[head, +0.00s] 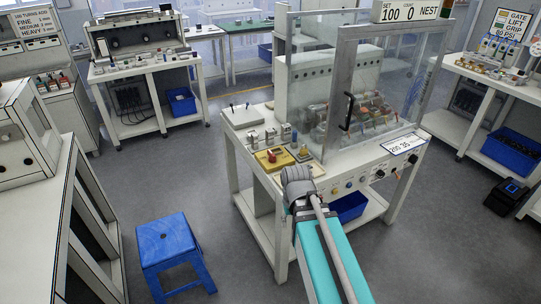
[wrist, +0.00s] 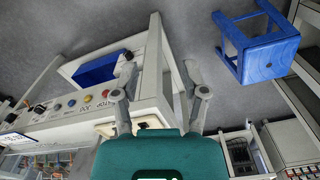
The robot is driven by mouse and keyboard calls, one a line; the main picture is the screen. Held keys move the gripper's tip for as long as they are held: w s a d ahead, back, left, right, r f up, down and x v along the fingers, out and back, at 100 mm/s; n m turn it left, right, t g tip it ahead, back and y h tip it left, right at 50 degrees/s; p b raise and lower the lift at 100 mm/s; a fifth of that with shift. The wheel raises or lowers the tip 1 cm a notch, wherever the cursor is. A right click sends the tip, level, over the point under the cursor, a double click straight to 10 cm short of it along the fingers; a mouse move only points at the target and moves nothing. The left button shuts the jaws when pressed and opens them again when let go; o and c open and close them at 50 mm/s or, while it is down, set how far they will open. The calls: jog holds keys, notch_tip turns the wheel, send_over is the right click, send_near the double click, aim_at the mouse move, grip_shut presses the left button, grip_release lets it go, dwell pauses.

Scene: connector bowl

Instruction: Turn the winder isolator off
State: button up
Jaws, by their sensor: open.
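A red rotary handle on a yellow plate (head: 271,158), which looks like the isolator, sits at the near left corner of the central workstation (head: 405,140). Its label is not readable, and I cannot tell the handle's exact position. My gripper's grey wrist end (head: 298,180) is just right of and nearer than the plate; its fingers are not clear in the head view. In the wrist view my gripper (wrist: 160,72) is open and empty, fingers apart, over floor and the workstation frame. The red handle cannot be made out in the wrist view.
Small switches and a yellow-based post (head: 302,153) stand beside the plate. A clear guarded enclosure (head: 352,90) rises behind. Buttons line the front panel (wrist: 55,107). A blue stool (head: 175,245) stands on the floor at left. A blue bin (head: 348,207) is below the worktop.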

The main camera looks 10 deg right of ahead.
aim_at(272, 154)
jog(key=w+r+n+p, duration=0.1)
jog(key=w+r+p, duration=0.2)
jog(key=w, duration=1.8)
jog(key=w+d+r+n+p, duration=0.1)
jog(key=w+r+p, duration=0.3)
jog(key=w, duration=1.8)
jog(key=shift+w+n, duration=0.2)
jog(key=shift+n, duration=0.5)
jog(key=shift+d, duration=0.1)
notch_tip(272, 154, down, 14)
jog(key=b, duration=1.3)
jog(key=shift+r+b, duration=0.2)
jog(key=shift+b, duration=0.2)
grip_shut()
jog(key=shift+a, duration=0.55)
jog(key=shift+d, duration=0.35)
